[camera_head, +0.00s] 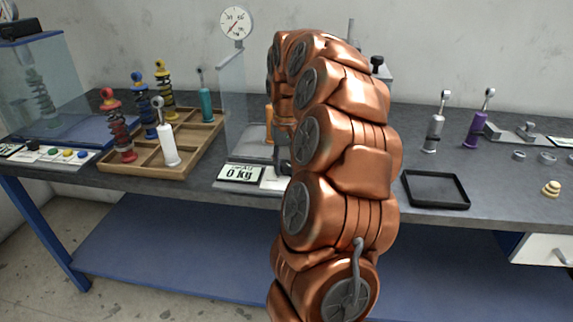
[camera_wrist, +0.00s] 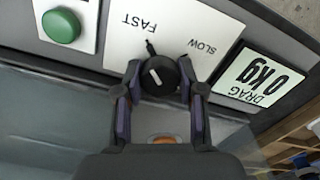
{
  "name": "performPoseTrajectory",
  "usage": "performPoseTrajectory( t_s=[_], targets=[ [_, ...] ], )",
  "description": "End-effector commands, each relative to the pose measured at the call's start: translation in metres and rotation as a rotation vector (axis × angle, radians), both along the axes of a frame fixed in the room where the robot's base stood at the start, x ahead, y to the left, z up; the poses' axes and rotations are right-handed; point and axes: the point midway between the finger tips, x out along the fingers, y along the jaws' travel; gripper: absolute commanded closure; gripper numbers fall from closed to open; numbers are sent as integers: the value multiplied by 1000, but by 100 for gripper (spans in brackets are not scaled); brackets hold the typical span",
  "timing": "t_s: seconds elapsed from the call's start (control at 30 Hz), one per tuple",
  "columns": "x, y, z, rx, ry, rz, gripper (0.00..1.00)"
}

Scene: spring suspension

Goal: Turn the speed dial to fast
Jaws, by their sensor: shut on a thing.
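The speed dial (camera_wrist: 160,82) is a round black knob with a white mark on a white plate (camera_wrist: 118,58), seen upside down in the wrist view. The plate reads FAST and SLOW. My gripper (camera_wrist: 159,72) is shut on the dial, one finger on each side. In the head view my copper arm hides the dial and most of the gripper.
A wooden tray (camera_head: 190,150) with several shock absorbers stands left of the arm. A black tray (camera_head: 435,204) lies to the right.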

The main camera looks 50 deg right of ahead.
Motion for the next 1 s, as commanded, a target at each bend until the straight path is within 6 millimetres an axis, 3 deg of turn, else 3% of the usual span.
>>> performPoseTrajectory(
  t_s=[0.27, 0.67, 1.0],
  targets=[
    [0, 0, 0, 1, 1, 0, 36],
    [0, 0, 5, -1, 0, -1, 36],
    [1, -1, 49, -4, -3, -2, 36]
  ],
)
